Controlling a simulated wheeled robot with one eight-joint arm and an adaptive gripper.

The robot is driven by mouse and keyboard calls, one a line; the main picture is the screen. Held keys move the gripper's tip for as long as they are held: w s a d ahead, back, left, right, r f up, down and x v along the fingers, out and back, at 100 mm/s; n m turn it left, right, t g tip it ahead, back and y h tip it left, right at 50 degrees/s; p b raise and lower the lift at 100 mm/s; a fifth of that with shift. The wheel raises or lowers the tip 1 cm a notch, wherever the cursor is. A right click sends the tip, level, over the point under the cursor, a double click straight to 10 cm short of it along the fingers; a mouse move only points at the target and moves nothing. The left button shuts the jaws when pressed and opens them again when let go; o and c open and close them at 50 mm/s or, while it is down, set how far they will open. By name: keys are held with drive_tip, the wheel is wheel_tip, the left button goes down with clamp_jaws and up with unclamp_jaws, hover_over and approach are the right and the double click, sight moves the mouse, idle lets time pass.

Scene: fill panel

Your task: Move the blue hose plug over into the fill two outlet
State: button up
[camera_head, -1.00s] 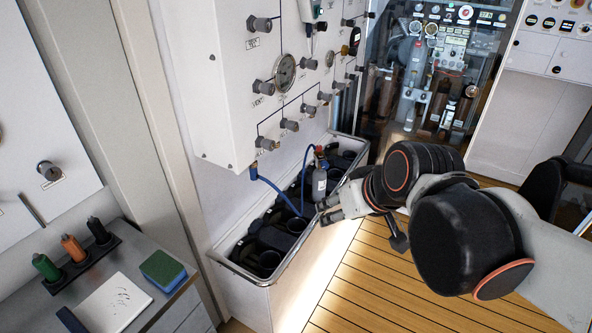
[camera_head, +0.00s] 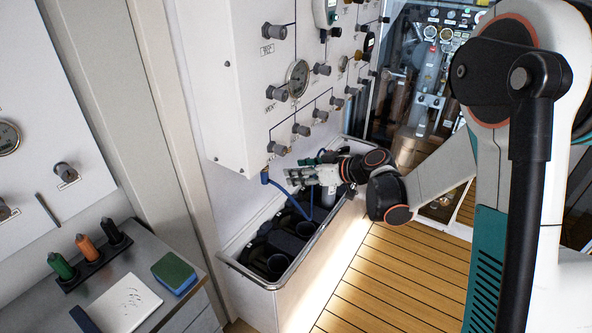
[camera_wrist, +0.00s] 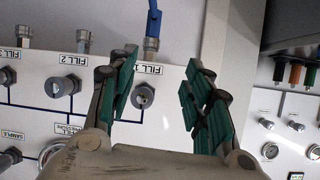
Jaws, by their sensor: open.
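The blue hose plug (camera_head: 264,177) sits in the outlet under the white panel's lower left corner in the head view. In the wrist view, which is turned upside down, the blue plug (camera_wrist: 152,22) is joined to the metal outlet (camera_wrist: 151,44) by the FILL 1 label. The fill two outlet (camera_wrist: 83,40) is to its left in that view and looks empty. It cannot be made out in the head view. My gripper (camera_head: 291,178) is open and empty, just right of the plug. Its green-padded fingers (camera_wrist: 161,65) are spread, with the plug beyond them and apart from both.
The white fill panel (camera_head: 222,110) carries knobs and gauges (camera_head: 298,77). Below it, a railed bin (camera_head: 243,272) holds dark cylinders, and the blue hose (camera_head: 287,192) hangs into it. The wood floor (camera_head: 390,290) is clear.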

drive_tip(key=n+y, duration=0.2)
approach(267, 173)
drive_tip(key=shift+t, duration=0.4)
drive_tip(key=b+x, duration=0.1)
drive_tip(key=x, duration=0.3)
drive_tip(key=b+x, duration=0.1)
drive_tip(key=x, duration=0.2)
drive_tip(key=b+x, duration=0.1)
drive_tip(key=x, duration=0.3)
drive_tip(key=shift+a+f, duration=0.2)
drive_tip(key=shift+f, duration=0.2)
clamp_jaws()
